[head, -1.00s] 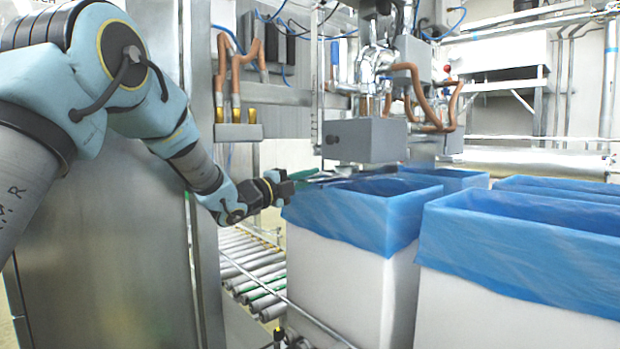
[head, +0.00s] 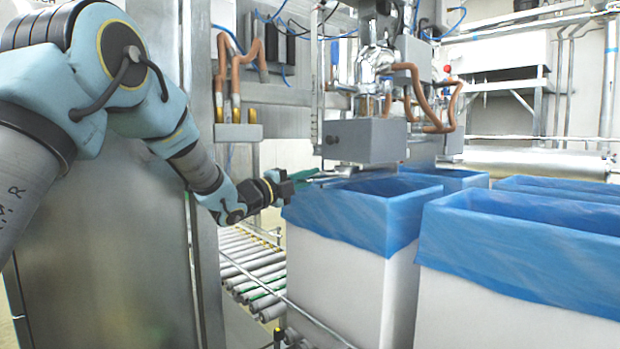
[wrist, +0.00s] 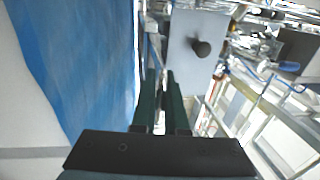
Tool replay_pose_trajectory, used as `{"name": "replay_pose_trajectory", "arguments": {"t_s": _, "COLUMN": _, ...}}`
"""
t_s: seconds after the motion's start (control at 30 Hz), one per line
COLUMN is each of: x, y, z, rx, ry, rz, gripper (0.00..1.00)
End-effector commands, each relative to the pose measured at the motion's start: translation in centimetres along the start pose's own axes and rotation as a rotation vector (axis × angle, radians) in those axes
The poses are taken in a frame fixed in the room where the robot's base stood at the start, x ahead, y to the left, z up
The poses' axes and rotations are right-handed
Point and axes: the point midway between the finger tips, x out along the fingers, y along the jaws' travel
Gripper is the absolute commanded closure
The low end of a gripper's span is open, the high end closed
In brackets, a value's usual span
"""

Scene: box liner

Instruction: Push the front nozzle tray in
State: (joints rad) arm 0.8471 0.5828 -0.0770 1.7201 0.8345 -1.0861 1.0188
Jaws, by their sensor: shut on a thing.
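My gripper (head: 304,175) has green fingers and reaches in from the left, level with the blue-lined rim of the front box. The fingers are close together, shut on the front nozzle tray's near end. The front nozzle tray (head: 342,173) is a thin, flat metal piece under the grey nozzle block (head: 363,141), above the opening of the lined box (head: 352,217). In the wrist view, the fingers (wrist: 161,82) point up the picture, beside the grey block with a black knob (wrist: 200,48). The exact grip contact is too small to make out.
A second blue-lined box (head: 520,300) stands at the right, with more lined boxes behind. A roller conveyor (head: 252,268) and a thin rail run at the lower left of the front box. Copper pipes and a metal cabinet stand close to my arm.

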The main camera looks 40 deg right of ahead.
Motion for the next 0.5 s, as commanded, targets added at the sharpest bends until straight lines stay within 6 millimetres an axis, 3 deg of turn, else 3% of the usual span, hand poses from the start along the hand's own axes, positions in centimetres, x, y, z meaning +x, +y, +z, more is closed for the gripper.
{"name": "replay_pose_trajectory", "arguments": {"t_s": 0.17, "x": 1.2, "y": 0.7, "z": 0.0, "rx": 0.001, "ry": 0.002, "rz": 0.000, "gripper": 1.00}}
{"name": "replay_pose_trajectory", "arguments": {"t_s": 0.5, "x": 7.5, "y": 1.5, "z": 0.1, "rx": 0.000, "ry": 0.000, "rz": 0.000, "gripper": 1.00}}
